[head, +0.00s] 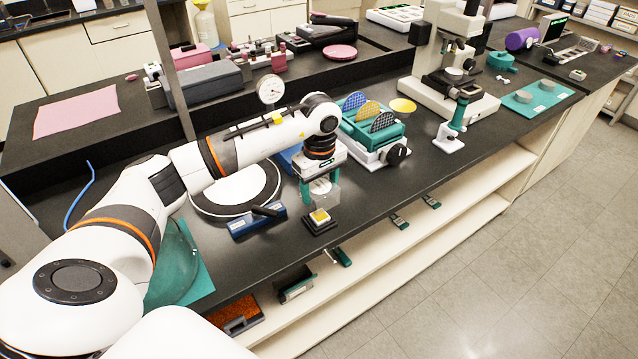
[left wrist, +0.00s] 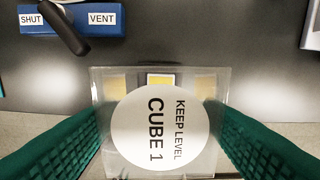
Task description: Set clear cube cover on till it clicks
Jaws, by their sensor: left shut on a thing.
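The clear cube cover (head: 326,196) is held in my left gripper (head: 321,189), whose teal fingers close on its two sides. In the left wrist view the cover (left wrist: 222,85) carries a round white label reading "KEEP LEVEL" and "CUBE 1". It looks about level, over a small black base (head: 320,228) with a yellow-and-white block (head: 320,216) on it. Yellow patches show through the clear wall in the left wrist view. I cannot tell whether the cover's lower edge touches the base. My right gripper is out of view.
A blue valve block (head: 256,222) with a black lever and SHUT and VENT labels lies just left of the base. A round white plate (head: 236,190) is behind it. A teal rack of wafers (head: 372,130) stands right. The bench front edge is close.

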